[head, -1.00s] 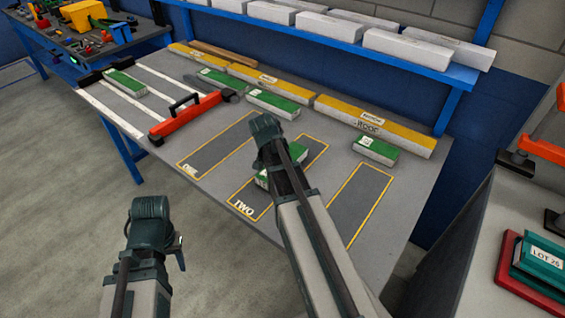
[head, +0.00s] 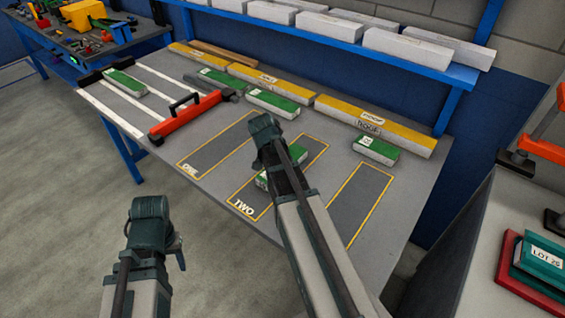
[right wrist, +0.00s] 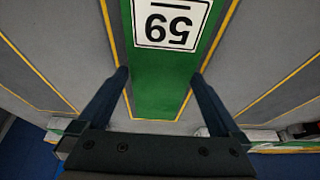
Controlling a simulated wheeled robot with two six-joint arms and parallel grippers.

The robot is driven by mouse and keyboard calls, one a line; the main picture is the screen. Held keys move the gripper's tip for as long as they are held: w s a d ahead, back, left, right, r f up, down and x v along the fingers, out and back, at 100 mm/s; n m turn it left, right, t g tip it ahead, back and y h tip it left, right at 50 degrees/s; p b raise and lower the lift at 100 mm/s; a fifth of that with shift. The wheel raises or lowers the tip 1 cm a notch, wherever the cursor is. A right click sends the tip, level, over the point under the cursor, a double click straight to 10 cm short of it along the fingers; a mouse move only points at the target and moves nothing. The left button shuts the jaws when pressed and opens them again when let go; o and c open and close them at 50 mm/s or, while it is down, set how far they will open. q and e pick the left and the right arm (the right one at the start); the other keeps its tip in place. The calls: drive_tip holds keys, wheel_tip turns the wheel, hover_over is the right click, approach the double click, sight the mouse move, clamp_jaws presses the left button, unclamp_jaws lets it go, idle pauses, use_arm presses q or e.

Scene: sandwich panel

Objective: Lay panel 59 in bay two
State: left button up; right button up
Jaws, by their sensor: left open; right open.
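Panel 59 (right wrist: 163,95) is a green-topped slab with a white label reading 59, upside down in the right wrist view. It lies inside the yellow outline of bay two (head: 243,207) on the bench. In the head view the panel (head: 298,153) is partly hidden by my right arm. My right gripper (right wrist: 160,76) is open above the panel, with a finger on either side of it and a gap visible beside each finger. My left gripper (head: 178,250) is open and empty, in front of the bench over the floor side.
Bay one (head: 190,169) and a third bay (head: 362,198) are bare. Other green panels (head: 376,149) stand around the bays. A yellow-topped roof beam (head: 375,123) lies along the back. A red clamp bar (head: 186,115) is at left. A shelf (head: 450,76) holds white blocks.

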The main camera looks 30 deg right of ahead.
drive_tip(key=p+v, duration=1.1)
drive_tip(key=v, duration=0.2)
drive_tip(key=shift+p, duration=0.3)
drive_tip(key=shift+a, duration=0.1)
drive_tip(key=s+a+n+y, duration=0.1)
drive_tip(key=s+a+n, duration=0.4)
drive_tip(key=a, duration=0.3)
drive_tip(key=s+a+f+n+g+y, duration=0.1)
drive_tip(key=s+a+n, duration=0.3)
drive_tip(key=a, duration=0.5)
drive_tip(key=s+a+n, duration=0.5)
drive_tip(key=a+n, duration=0.3)
drive_tip(key=shift+s+a+f+g+y, duration=0.3)
drive_tip(key=shift+g+y, duration=0.1)
drive_tip(key=shift+c, duration=0.2)
